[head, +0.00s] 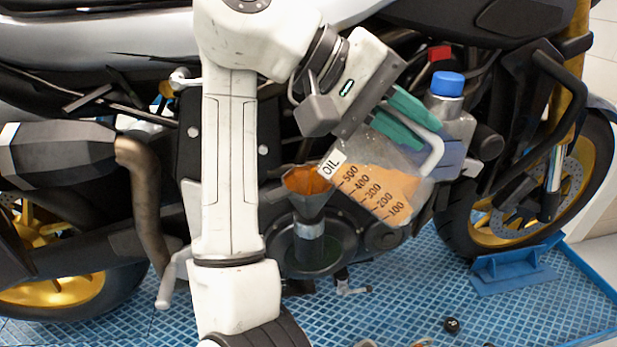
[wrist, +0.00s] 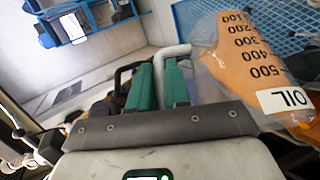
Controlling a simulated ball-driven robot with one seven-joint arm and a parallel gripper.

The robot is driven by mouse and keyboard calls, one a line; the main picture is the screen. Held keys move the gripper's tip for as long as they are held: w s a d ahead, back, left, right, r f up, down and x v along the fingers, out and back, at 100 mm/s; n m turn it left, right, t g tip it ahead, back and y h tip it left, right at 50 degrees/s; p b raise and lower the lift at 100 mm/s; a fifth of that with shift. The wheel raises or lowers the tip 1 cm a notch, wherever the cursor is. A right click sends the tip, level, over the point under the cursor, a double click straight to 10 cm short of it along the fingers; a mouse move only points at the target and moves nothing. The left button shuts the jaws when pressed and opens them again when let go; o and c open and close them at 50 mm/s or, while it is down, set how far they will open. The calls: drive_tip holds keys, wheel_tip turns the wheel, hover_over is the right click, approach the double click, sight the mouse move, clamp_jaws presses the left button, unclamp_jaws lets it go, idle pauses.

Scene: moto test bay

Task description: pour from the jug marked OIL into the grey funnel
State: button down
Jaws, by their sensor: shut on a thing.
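The clear jug marked OIL (head: 375,185) is tilted toward the left in the head view, with orange liquid gathered along its lower side. Its labelled end is close to the grey funnel (head: 310,212), just above and right of the funnel's mouth. The funnel's inside looks orange; I cannot make out a separate stream. My gripper (head: 412,128) is shut on the jug's white handle (head: 435,155) with its green fingers. In the wrist view, the green fingers (wrist: 160,85) are at the handle, and the jug (wrist: 225,50) is on the right. The funnel cannot be made out there.
A grey container with a blue cap (head: 447,84) is just behind the jug and gripper. The motorcycle's engine and frame surround the funnel. A blue grid mat (head: 400,290) covers the floor, with a blue stand (head: 512,270) by the right wheel.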

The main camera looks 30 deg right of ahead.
sight(416, 174)
drive_tip(key=shift+w+a+r+g+h, duration=0.3)
drive_tip(key=shift+w+r+g+h, duration=0.05)
drive_tip(key=shift+r, duration=0.15)
drive_tip(key=shift+w+a+r+g+h, duration=0.25)
drive_tip(key=shift+w+r+g+h, duration=0.1)
drive_tip(key=shift+r, duration=0.1)
idle(4.0)
